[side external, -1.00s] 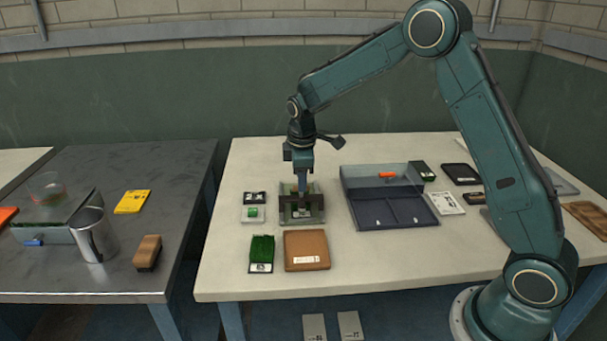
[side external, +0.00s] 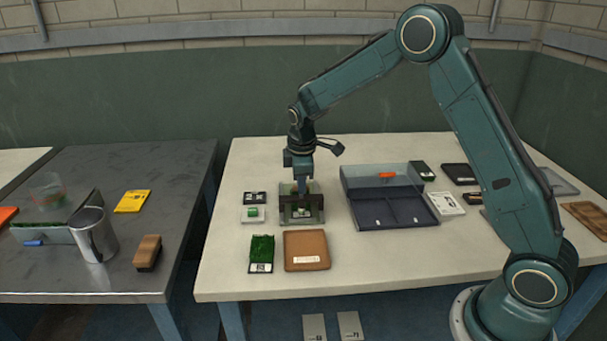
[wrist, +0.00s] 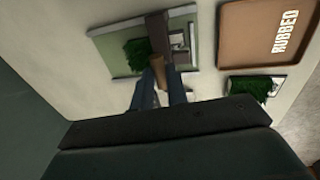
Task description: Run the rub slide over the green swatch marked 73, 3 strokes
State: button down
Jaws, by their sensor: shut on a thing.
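The rub slide (side external: 294,213) is a dark bridge-like piece on a pale green-grey plate (side external: 317,198) on the light table. My gripper (side external: 302,190) is down at it, its fingers (wrist: 161,82) shut on the slide's brown upright handle (wrist: 157,68) in the wrist view. A green turf swatch (wrist: 136,52) lies on the plate, partly covered by the slide. A small white label shows beside it, but its number is too small or hidden to read. I cannot tell whether the slide touches the turf.
A brown tray marked RUBBED (side external: 306,262) lies in front of the plate. Another green swatch (side external: 262,248) lies left of it, and small sample cards (side external: 253,214) lie left of the plate. A dark divided tray (side external: 392,210) stands to the right. The table's front strip is clear.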

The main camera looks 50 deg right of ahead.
jog(key=w+d, duration=0.8)
jog(key=w, duration=0.1)
jog(key=shift+d, duration=0.35)
jog(key=c, duration=1.6)
grip_release()
jog(key=shift+o, duration=1.1)
notch_tip(320, 180, up, 14)
jog(key=s+a, duration=0.2)
jog(key=shift+f, duration=0.2)
